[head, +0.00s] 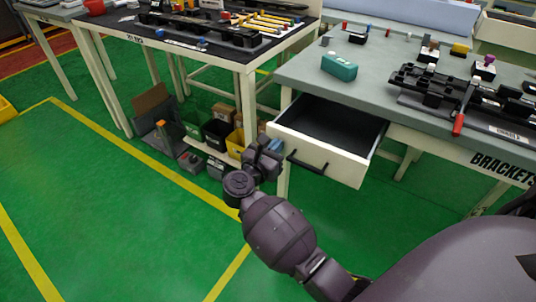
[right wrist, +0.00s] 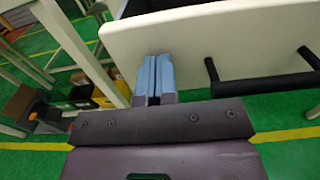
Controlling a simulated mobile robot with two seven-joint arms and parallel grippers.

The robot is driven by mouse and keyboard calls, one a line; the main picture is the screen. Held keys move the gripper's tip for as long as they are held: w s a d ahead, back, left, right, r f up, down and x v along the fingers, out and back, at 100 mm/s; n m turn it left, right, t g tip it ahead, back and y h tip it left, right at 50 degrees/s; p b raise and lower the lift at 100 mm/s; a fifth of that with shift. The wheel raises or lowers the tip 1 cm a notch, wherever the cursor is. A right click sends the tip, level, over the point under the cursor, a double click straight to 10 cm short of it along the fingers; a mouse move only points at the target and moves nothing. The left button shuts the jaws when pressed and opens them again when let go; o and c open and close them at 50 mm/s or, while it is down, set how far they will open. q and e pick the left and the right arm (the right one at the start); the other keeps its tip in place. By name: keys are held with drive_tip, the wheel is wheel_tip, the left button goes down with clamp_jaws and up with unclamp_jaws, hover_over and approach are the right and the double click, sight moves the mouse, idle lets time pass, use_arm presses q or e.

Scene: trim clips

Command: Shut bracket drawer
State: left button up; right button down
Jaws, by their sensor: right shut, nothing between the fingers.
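The bracket drawer (head: 330,137) is pulled well out from under the grey brackets table (head: 434,130). Its inside is dark and looks empty. Its white front has a black bar handle (head: 307,164), which also shows in the right wrist view (right wrist: 262,80). My right gripper (head: 270,148) is at the left end of the drawer front. In the right wrist view its blue fingers (right wrist: 155,78) are together with nothing between them. They point at the white drawer front (right wrist: 200,45), left of the handle; I cannot tell if they touch it. My left gripper is not in view.
A green box (head: 339,67) and black trim parts with a red-handled tool (head: 459,124) lie on the table top. Several bins (head: 216,133) sit low under the neighbouring table (head: 180,42). A table leg (right wrist: 80,45) stands left of my right gripper. Green floor in front is clear.

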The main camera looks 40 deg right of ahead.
sight(305, 123)
drive_tip(key=b+x, duration=0.2)
drive_tip(key=x, duration=1.5)
drive_tip(key=shift+w+d, duration=0.2)
drive_tip(key=shift+d, duration=0.15)
drive_tip(key=shift+w+d, duration=0.1)
drive_tip(key=shift+d, duration=0.1)
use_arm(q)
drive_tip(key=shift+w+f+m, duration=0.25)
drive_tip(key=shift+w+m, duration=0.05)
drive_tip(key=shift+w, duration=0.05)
use_arm(e)
drive_tip(key=shift+d+r, duration=0.1)
drive_tip(key=shift+r, duration=0.15)
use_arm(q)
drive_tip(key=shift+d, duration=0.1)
use_arm(e)
drive_tip(key=shift+r, duration=0.1)
